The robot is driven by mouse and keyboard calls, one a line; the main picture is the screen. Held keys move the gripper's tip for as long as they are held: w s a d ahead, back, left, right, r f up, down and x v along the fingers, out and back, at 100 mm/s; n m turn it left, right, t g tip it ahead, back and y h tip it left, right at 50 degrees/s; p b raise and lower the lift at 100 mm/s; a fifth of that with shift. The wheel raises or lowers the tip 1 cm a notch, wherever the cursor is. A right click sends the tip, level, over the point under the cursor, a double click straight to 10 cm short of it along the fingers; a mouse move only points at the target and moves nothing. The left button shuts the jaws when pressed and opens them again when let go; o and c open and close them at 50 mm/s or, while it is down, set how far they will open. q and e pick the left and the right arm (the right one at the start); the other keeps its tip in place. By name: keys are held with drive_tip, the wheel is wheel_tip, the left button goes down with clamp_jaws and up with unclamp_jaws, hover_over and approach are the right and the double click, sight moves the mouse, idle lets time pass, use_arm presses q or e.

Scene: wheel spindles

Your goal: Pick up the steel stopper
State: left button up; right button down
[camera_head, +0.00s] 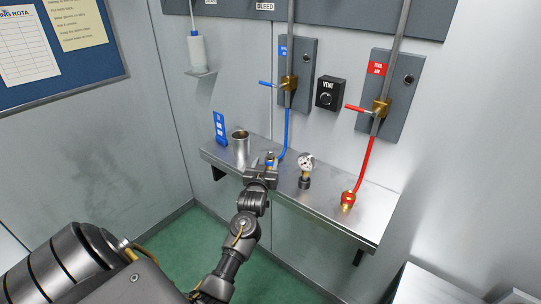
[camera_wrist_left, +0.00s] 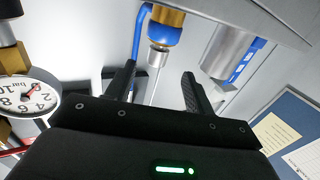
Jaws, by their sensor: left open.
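The steel stopper (camera_wrist_left: 158,56) is a small silver cylinder at the end of a brass and blue fitting (camera_wrist_left: 166,24) in the left wrist view, which looks upside down. In the head view the fitting (camera_head: 270,160) stands on the wall shelf, partly hidden behind my left gripper (camera_head: 266,170). My left gripper is open and empty. In the left wrist view its two fingers (camera_wrist_left: 160,82) point toward the fitting, and the stopper shows between and beyond them. I cannot tell the exact gap. My right gripper is not in view.
A steel cup (camera_head: 240,147) and a blue sign (camera_head: 219,129) stand left on the steel shelf (camera_head: 325,208). A pressure gauge (camera_head: 306,163) stands to the right, close to my left gripper. A blue hose (camera_head: 287,133) runs from the fitting; a red hose (camera_head: 364,163) ends farther right.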

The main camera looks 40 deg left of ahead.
sight(270, 156)
use_arm(q)
drive_tip(key=p+x, duration=0.1)
drive_tip(key=x, duration=0.2)
drive_tip(key=shift+w+p, duration=0.35)
drive_tip(key=shift+w, duration=0.05)
drive_tip(key=shift+w+a+f, duration=0.2)
drive_tip(key=shift+w+a, duration=0.05)
drive_tip(key=shift+w, duration=0.25)
drive_tip(key=c, duration=1.1)
drive_tip(key=shift+r, duration=0.1)
